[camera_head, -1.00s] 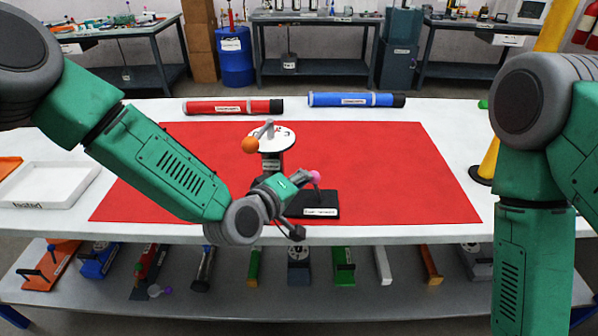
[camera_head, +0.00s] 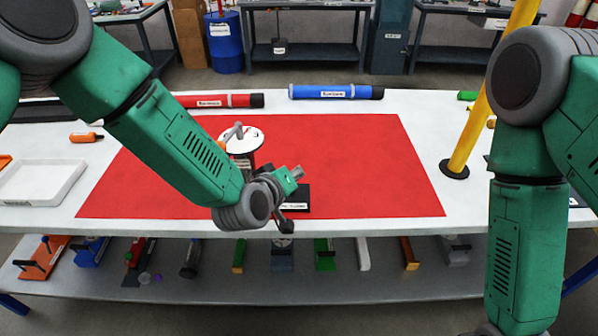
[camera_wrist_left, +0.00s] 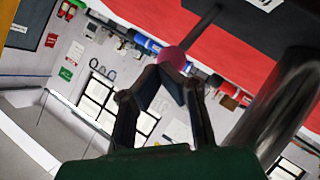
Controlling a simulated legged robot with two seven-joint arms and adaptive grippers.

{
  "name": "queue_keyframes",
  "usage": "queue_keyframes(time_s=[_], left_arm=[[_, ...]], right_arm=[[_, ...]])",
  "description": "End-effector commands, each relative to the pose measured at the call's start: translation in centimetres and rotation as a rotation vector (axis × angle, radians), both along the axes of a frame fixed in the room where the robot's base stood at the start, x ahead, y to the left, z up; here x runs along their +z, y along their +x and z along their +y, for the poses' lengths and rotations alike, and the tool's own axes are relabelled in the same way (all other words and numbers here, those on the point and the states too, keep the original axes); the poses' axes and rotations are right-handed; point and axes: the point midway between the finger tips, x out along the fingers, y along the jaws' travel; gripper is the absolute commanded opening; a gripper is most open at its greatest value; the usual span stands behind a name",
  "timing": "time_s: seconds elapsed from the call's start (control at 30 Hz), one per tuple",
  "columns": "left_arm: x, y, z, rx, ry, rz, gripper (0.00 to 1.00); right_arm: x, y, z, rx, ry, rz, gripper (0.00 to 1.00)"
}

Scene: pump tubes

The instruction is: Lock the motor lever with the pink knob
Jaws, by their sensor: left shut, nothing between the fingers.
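The pump motor stands on the red mat, with a white disc top (camera_head: 243,140) and a grey lever (camera_head: 234,131). Its black labelled base (camera_head: 297,198) shows beside my left gripper (camera_head: 298,173). The pink knob (camera_wrist_left: 174,58) sits on a dark rod in the left wrist view, just beyond the fingertips. My left gripper (camera_wrist_left: 163,72) is shut and empty, its tips close to or touching the knob; I cannot tell which. My right gripper is out of frame.
Red (camera_head: 222,101) and blue (camera_head: 336,92) tubes lie behind the red mat (camera_head: 370,165). A white tray (camera_head: 72,180) lies at left. A yellow post (camera_head: 480,130) stands at right. Several parts fill the lower shelf (camera_head: 330,283). The mat's right half is clear.

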Motion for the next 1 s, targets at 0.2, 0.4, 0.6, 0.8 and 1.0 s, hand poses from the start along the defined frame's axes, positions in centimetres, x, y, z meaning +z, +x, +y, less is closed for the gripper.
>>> queue_keyframes(time_s=[0.2, 0.4, 0.6, 0.8, 1.0], left_arm=[[-0.1, 0.0, -0.8, -0.001, 0.004, 0.001, 0.00], [-0.1, 0.0, -0.8, -0.001, 0.004, 0.001, 0.00], [0.0, 0.0, -0.8, -0.001, 0.003, -0.001, 0.00], [0.8, -0.1, -0.7, -0.001, 0.002, -0.001, 0.00], [1.6, -0.1, -0.8, -0.001, 0.003, 0.000, 0.00]], right_arm=[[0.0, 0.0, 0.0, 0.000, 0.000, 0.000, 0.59], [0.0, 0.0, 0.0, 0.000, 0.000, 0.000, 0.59], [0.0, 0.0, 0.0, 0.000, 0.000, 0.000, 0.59], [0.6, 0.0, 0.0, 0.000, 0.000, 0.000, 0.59], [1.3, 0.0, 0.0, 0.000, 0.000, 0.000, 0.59]])
